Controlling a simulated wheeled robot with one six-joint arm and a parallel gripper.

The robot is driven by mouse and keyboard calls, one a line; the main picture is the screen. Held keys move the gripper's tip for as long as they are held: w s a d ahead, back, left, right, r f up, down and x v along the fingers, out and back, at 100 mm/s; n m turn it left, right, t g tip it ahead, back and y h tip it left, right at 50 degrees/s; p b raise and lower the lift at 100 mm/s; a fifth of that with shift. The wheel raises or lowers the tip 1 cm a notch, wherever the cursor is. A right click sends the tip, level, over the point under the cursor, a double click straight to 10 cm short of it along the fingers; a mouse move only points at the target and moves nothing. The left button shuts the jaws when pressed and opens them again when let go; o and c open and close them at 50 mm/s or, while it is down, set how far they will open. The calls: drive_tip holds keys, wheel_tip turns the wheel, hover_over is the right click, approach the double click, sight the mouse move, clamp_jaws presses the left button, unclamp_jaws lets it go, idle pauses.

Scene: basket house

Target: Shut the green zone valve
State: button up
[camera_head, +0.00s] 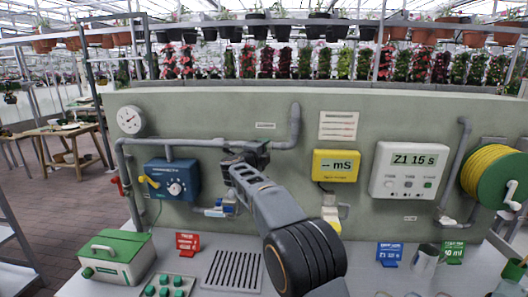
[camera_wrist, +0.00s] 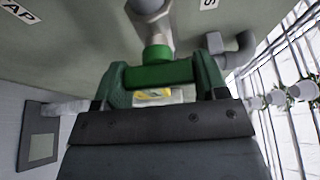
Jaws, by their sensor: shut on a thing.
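My gripper (camera_head: 248,155) is at the back wall, by the horizontal grey pipe right of the blue box. In the wrist view my gripper (camera_wrist: 160,88) is shut on the green valve handle (camera_wrist: 160,74), a green bar lying crosswise between the two fingers. A metal pipe fitting (camera_wrist: 157,38) rises beyond the bar. A small yellow patch shows below the bar. In the head view my gripper and arm hide the valve, so its angle to the pipe cannot be told there.
A blue box (camera_head: 171,179) with a yellow lever hangs left of my gripper. A blue valve (camera_head: 222,208) sits on a lower pipe. A yellow meter (camera_head: 335,165) and a white timer (camera_head: 409,171) are to the right. Cards, cups and a green-lidded box (camera_head: 115,252) stand on the bench.

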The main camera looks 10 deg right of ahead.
drive_tip(key=o, duration=0.9)
drive_tip(key=shift+o, duration=0.2)
drive_tip(key=b+v, duration=0.4)
drive_tip(key=v, duration=1)
